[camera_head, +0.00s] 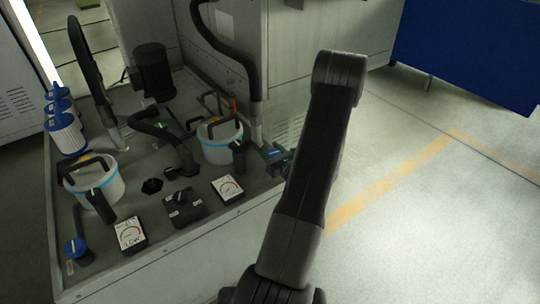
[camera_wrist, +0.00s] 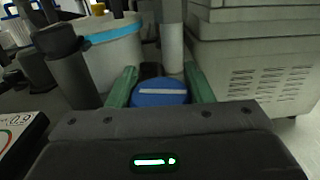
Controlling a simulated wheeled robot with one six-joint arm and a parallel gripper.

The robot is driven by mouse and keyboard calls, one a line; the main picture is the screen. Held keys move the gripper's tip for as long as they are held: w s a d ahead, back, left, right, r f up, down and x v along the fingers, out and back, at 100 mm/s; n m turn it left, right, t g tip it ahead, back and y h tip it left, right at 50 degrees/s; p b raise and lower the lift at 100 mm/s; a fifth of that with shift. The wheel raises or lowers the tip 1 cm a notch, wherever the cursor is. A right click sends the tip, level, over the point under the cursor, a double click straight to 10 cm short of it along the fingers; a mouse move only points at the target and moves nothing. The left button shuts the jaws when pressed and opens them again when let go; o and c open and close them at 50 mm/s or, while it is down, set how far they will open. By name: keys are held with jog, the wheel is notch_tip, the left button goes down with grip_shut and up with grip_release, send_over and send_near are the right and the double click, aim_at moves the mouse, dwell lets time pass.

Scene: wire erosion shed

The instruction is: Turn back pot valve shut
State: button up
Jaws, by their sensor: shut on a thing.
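The back pot valve is a round blue knob (camera_wrist: 160,93) with a white bar that lies nearly level across the wrist view. My gripper (camera_wrist: 160,84) is shut on this knob, with one green finger on each side. In the head view my gripper (camera_head: 277,154) is at the right edge of the bench, beside the back pot (camera_head: 221,150), a white bucket with a blue band. The knob is mostly hidden there by my gripper and arm. The other blue valve knob (camera_head: 76,248) is at the bench's front left corner, near the front pot (camera_head: 103,189).
A gauge marked LOW (camera_head: 131,234), a second gauge (camera_head: 228,189) and a black selector switch (camera_head: 184,207) line the bench front. A black motor (camera_head: 153,72), hoses and blue-topped filters (camera_head: 66,133) stand behind. A grey cabinet stands right of the knob. Floor at right is clear.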

jog(key=m+t+h+b, duration=0.1)
jog(key=h+b, duration=0.1)
jog(key=m+t+h+b, duration=0.1)
jog(key=m+h+b, duration=0.1)
jog(key=h, duration=0.1)
jog(key=shift+d+f+m, duration=0.2)
jog(key=shift+m, duration=0.1)
jog(key=shift+w+d+r+m+t+h+b, duration=0.1)
jog(key=shift+m+t+h+b, duration=0.1)
jog(key=shift+m+h+b, duration=0.3)
jog(key=shift+d+r+m+t+h+b, duration=0.1)
jog(key=shift+m+t+h+b, duration=0.15)
jog(key=shift+h+b, duration=0.4)
jog(key=shift+h, duration=0.25)
jog(key=o, duration=1)
jog(key=s+d, duration=0.1)
jog(key=s, duration=1.2)
jog(key=shift+s+d+b, duration=0.35)
